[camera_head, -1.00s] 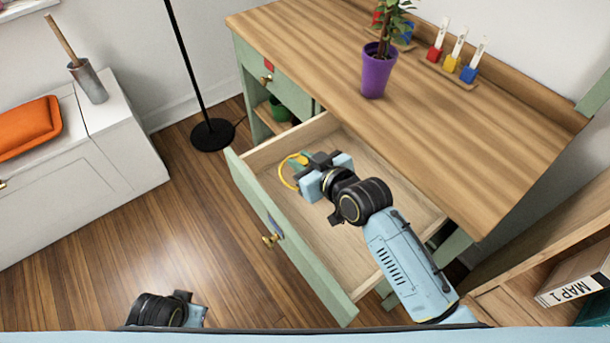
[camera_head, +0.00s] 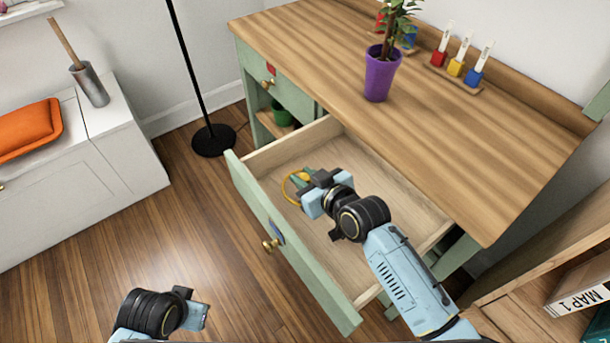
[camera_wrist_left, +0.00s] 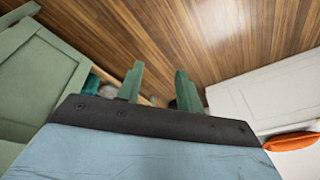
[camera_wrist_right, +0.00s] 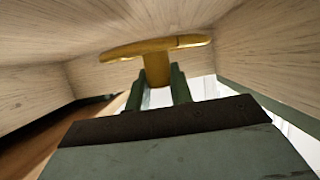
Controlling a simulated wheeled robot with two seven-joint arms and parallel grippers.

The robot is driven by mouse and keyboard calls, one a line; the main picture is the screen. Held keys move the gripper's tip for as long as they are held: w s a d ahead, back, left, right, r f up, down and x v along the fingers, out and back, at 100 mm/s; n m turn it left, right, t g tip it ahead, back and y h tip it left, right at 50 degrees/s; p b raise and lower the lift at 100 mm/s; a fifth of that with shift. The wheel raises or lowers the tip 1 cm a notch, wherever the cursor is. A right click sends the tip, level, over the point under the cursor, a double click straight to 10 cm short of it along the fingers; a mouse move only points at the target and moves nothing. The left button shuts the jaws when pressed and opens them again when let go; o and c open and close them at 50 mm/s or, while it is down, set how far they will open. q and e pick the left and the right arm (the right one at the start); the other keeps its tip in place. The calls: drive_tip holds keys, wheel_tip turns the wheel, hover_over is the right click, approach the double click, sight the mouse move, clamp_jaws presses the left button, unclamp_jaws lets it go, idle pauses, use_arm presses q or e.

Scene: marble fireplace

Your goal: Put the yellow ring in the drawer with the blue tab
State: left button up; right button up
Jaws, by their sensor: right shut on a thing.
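The pulled-out drawer (camera_head: 345,150) has a green front, a brass knob and a blue tab (camera_head: 277,232). My right gripper (camera_head: 305,180) is inside the drawer's outline, near its front left part, shut on the yellow ring (camera_head: 288,193). In the right wrist view, the yellow ring (camera_wrist_right: 157,50) is seen nearly edge-on, its stub between the fingers (camera_wrist_right: 158,92), with pale drawer walls around it. Whether the ring touches the drawer floor I cannot tell. My left gripper (camera_wrist_left: 160,85) is open and empty over the floor, away from the drawer.
The wooden desktop (camera_head: 430,140) overhangs the drawer's back. It holds a purple plant pot (camera_head: 380,75) and coloured tags on a stand. A closed drawer with a red tab (camera_head: 271,70) is at left. A lamp base (camera_head: 213,140) stands on the open floor. A shelf (camera_head: 545,260) is at right.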

drive_tip(key=shift+f, duration=0.3)
use_arm(q)
drive_tip(key=shift+d+r, duration=0.1)
drive_tip(key=shift+r, duration=0.15)
use_arm(e)
drive_tip(key=o, duration=0.9)
drive_tip(key=shift+o, duration=0.2)
drive_tip(key=shift+r, duration=0.3)
use_arm(q)
drive_tip(key=s+a+f+p, duration=0.4)
drive_tip(key=a+f, duration=0.1)
drive_tip(key=f, duration=0.5)
drive_tip(key=shift+f+g+y, duration=0.25)
drive_tip(key=shift+g+y, duration=0.05)
drive_tip(key=shift+g, duration=0.1)
use_arm(e)
drive_tip(key=v, duration=1.2)
drive_tip(key=shift+r, duration=0.4)
